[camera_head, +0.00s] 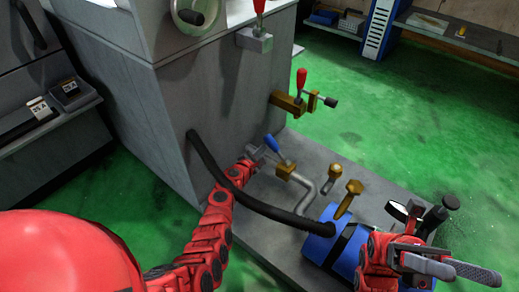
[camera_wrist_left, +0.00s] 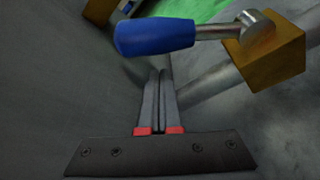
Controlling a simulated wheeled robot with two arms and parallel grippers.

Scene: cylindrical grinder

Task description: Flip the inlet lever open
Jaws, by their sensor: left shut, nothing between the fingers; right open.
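The blue-handled lever (camera_head: 275,146) sits on a brass valve block (camera_head: 286,171) on a grey pipe low beside the machine. In the left wrist view the blue handle (camera_wrist_left: 155,37) points left from a metal pivot on the brass block (camera_wrist_left: 268,58). My left gripper (camera_head: 258,153) is shut and empty, close to the handle. In the left wrist view its fingertips (camera_wrist_left: 160,74) are together, just below the handle in the picture; a gap shows between them. My right gripper (camera_head: 450,262) is open and empty at the lower right.
A red-handled valve (camera_head: 300,90) sticks out of the machine (camera_head: 225,80) above. Brass fittings (camera_head: 348,198) stand right of the pipe. Green floor is open beyond.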

